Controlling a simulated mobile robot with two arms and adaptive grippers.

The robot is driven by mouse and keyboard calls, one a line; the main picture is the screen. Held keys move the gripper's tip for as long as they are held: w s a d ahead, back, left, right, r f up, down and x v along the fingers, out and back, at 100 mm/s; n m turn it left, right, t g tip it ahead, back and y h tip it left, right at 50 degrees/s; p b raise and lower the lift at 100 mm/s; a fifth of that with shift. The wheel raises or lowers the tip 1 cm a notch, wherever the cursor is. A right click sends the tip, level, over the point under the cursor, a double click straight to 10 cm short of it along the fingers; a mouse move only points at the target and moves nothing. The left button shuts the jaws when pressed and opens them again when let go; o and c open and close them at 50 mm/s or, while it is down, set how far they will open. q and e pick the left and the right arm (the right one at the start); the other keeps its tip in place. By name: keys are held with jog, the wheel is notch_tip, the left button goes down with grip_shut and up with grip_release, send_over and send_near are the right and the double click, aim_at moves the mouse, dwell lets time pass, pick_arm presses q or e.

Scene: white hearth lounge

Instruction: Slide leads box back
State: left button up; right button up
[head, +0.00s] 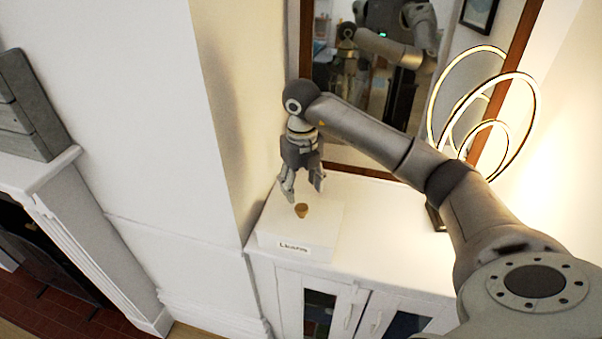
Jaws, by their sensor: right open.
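The leads box (318,224) is a low white box with a label reading like "Leads" on its front face. It sits on the white cabinet top (395,245) at its left end, near the front edge. A small brown knob-like piece (302,210) stands on the box's top. My right gripper (303,187) is above the back part of the box, pointing down, with its two fingers apart and nothing between them. The fingertips are close to the brown piece; I cannot tell whether they touch the box. My left gripper is not in view.
A wood-framed mirror (400,100) behind the cabinet reflects me. A lit ring lamp (490,110) stands on the cabinet at the right, behind my arm. A cream wall (240,100) borders the box's left side. A fireplace mantel (40,170) is at far left. The cabinet top right of the box is clear.

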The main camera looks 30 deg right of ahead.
aim_at(302, 207)
notch_tip(302, 207, down, 9)
jog(key=shift+r+p, duration=0.15)
jog(key=shift+p, duration=0.75)
jog(key=shift+c, duration=0.4)
jog(key=c, duration=1.1)
jog(key=w+d+b, duration=0.8)
jog(key=w+d, duration=0.1)
jog(key=d, duration=0.1)
jog(key=shift+d, duration=0.25)
dwell(0.9)
jog(key=o, duration=1.1)
jog(key=shift+r, duration=0.15)
